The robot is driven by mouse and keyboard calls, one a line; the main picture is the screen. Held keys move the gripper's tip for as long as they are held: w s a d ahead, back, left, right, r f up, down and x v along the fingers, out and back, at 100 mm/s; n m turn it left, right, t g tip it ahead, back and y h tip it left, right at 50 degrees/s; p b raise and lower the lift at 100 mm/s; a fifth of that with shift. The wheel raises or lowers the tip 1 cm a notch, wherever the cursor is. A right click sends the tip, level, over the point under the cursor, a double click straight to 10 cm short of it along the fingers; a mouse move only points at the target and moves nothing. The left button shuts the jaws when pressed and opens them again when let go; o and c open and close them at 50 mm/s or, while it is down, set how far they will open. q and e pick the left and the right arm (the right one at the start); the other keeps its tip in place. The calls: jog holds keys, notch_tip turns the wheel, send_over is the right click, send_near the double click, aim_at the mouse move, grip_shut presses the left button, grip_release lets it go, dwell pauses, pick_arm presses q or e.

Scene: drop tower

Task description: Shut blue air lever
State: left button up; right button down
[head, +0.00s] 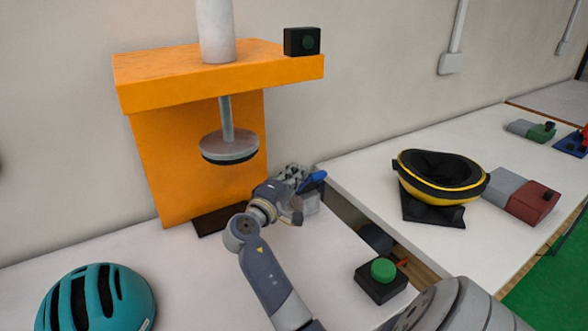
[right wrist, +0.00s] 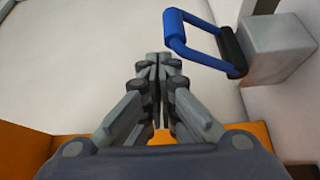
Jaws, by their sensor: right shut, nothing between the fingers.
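The blue air lever (head: 313,181) is a blue loop handle on a pale grey block (head: 312,204), beside the orange press. In the right wrist view the lever (right wrist: 174,28) joins the block (right wrist: 280,42) at a black pivot (right wrist: 233,50) and sticks out from it. My right gripper (head: 292,176) is next to the lever in the head view. In the right wrist view the gripper (right wrist: 160,62) is shut and empty, with its fingertips left of and below the lever, seemingly apart from it. My left gripper is not in view.
The orange press (head: 185,150) with a hanging metal disc (head: 229,147) stands left of my gripper. A teal helmet (head: 98,300), a green-button box (head: 381,282) and a yellow-black helmet (head: 440,173) are around. A gap separates the two white tables.

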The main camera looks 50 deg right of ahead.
jog(key=shift+s+f, duration=0.2)
dwell(0.5)
jog(key=shift+a, duration=0.15)
jog(key=v, duration=1.2)
jog(key=shift+r, duration=0.2)
jog(key=shift+w, duration=0.15)
